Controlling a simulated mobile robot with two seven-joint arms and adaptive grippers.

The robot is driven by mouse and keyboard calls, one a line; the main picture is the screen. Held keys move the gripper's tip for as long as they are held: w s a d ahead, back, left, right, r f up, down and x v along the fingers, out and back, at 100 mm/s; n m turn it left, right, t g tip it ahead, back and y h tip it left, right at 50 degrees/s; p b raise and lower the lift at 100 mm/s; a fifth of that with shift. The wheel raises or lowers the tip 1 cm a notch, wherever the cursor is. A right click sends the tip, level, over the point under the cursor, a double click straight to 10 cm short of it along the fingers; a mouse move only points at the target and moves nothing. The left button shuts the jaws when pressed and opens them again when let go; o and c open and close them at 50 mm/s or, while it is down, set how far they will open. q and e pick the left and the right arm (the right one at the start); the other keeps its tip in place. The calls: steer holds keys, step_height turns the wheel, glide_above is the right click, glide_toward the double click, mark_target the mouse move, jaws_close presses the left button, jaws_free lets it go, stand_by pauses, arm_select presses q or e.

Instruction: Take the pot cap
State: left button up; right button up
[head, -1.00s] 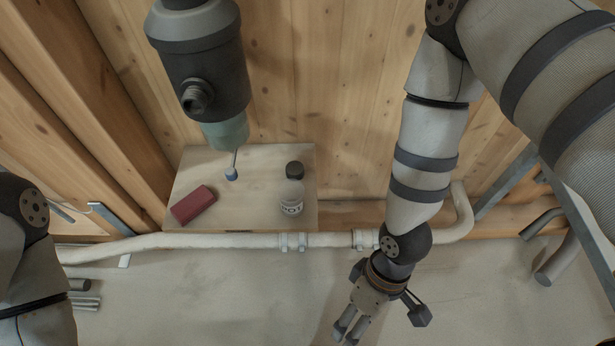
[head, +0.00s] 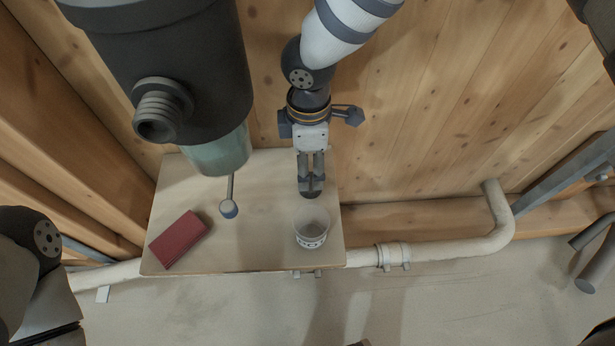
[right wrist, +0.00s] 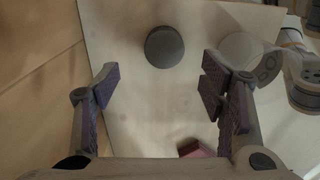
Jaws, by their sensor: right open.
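The pot cap (right wrist: 164,47) is a dark round disc on the pale board. In the right wrist view it sits ahead of the gap between my right gripper's fingers. In the head view the cap (head: 311,193) is partly hidden under the fingertips. My right gripper (head: 311,180) is open and points down over it; its spread fingers also show in the right wrist view (right wrist: 163,88). I see nothing held between them. The clear, pale pot (head: 312,228) with a printed label stands just in front of the cap. My left gripper is out of view; only part of that arm shows.
A red box (head: 178,238) lies at the board's (head: 265,255) left side. A white pipe (head: 450,250) runs along the front. A wooden wall stands behind.

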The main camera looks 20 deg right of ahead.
mark_target(310, 182)
steer(key=f, duration=0.2)
steer(key=f+b, duration=0.1)
steer(key=f, duration=0.4)
steer(key=shift+s+d, duration=0.1)
steer(key=shift+s, duration=0.2)
steer(key=shift+c, duration=0.2)
steer(key=c, duration=1.1)
